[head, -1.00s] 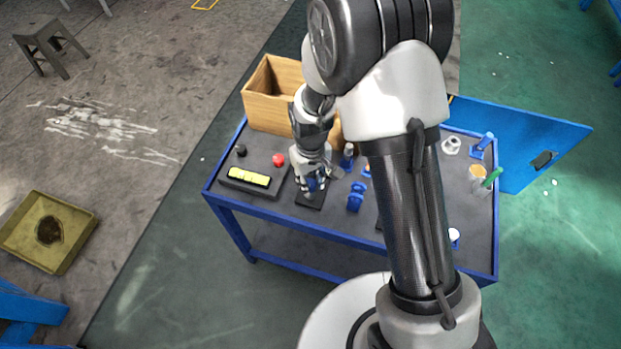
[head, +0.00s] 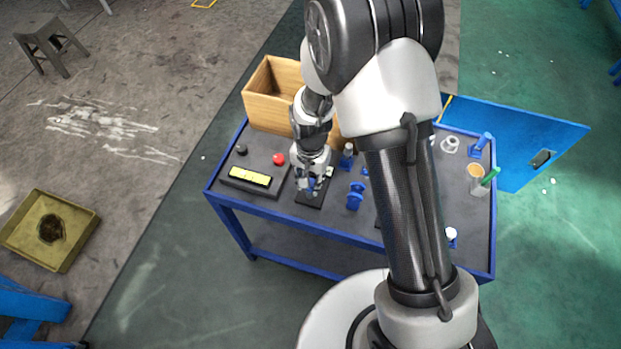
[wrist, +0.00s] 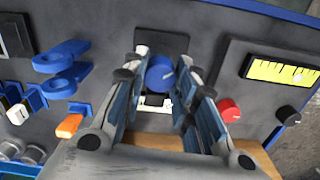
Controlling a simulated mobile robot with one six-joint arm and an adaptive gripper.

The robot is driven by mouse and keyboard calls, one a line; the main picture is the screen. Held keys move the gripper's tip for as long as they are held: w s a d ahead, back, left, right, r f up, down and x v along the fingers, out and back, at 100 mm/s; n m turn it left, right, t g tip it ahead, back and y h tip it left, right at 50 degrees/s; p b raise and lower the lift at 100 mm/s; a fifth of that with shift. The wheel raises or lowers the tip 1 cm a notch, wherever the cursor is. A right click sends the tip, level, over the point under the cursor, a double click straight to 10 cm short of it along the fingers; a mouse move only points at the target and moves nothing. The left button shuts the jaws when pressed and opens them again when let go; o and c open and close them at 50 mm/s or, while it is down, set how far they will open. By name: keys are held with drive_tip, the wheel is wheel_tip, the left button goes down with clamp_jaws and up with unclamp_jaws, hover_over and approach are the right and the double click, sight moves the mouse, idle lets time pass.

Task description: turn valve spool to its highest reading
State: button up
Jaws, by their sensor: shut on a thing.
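The valve spool is a round blue knob (wrist: 160,75) with a small pale mark, on a dark base plate (head: 309,200) at the front left of the table. My gripper (head: 313,188) points down over it, with one finger on each side. In the wrist view my gripper (wrist: 163,88) is shut on the knob. A yellow gauge strip (wrist: 285,71) with dark ticks is set in a dark panel beside it; it also shows in the head view (head: 249,176). I cannot read its value. In the head view my fingers hide most of the knob.
A red knob (head: 279,159) and a black knob (head: 241,149) sit close to the gauge. A blue double-flanged piece (head: 355,196) stands right of my gripper. A wooden box (head: 268,112) is behind. My arm hides the middle of the table.

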drive_tip(key=m, duration=0.4)
drive_tip(key=shift+m, duration=0.4)
drive_tip(key=m, duration=0.5)
drive_tip(key=shift+p, duration=0.4)
drive_tip(key=m, duration=0.4)
drive_tip(key=shift+m, duration=0.4)
drive_tip(key=m, duration=0.5)
drive_tip(key=o, duration=1.1)
drive_tip(key=shift+r, duration=0.1)
wheel_tip(320, 180, up, 12)
drive_tip(key=shift+f, duration=0.1)
